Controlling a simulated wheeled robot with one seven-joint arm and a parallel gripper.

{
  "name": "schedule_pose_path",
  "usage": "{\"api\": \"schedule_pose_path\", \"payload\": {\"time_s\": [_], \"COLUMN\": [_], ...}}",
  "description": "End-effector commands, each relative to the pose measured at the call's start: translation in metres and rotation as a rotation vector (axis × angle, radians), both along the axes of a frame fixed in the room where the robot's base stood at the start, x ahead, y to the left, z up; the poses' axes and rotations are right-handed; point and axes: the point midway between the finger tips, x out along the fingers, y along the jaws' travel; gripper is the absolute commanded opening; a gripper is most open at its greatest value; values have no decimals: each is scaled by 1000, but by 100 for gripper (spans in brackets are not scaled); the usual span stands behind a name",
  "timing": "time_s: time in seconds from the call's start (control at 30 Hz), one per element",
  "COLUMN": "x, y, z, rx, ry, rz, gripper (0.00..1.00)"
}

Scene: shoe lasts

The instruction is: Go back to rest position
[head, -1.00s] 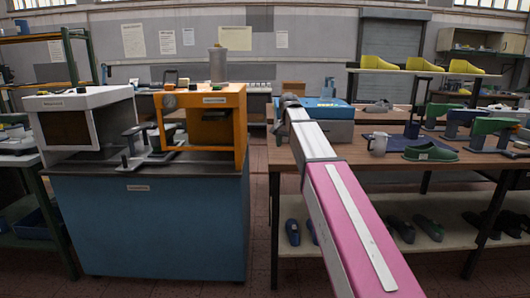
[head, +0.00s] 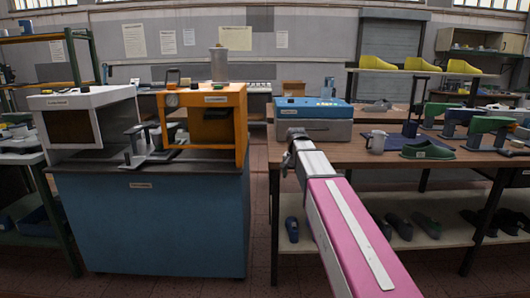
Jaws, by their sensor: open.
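My arm reaches forward from the bottom of the head view, with a pink link and a grey link. My gripper (head: 290,160) is at its far end, small, dark and partly hidden by the wrist. It is in front of the wooden table's (head: 350,150) near edge, just below the blue-grey machine (head: 325,131). It is open, and I see nothing held in it.
A blue cabinet (head: 150,225) at left carries a white machine (head: 72,102) and an orange machine (head: 240,115). Shoes lie on the lower shelf (head: 440,240). A floor gap separates cabinet and table.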

Motion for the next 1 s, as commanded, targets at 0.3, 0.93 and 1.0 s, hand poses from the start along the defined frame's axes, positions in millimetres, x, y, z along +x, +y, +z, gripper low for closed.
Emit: {"api": "schedule_pose_path", "payload": {"time_s": [0.3, 0.93, 1.0], "x": [-77, -223, -227], "y": [-29, -65, -66], "z": [-117, -255, -258], "rx": [-7, -13, -14], "ry": [19, 42, 41], "rz": [134, 365, 372], "gripper": [68, 68, 68]}}
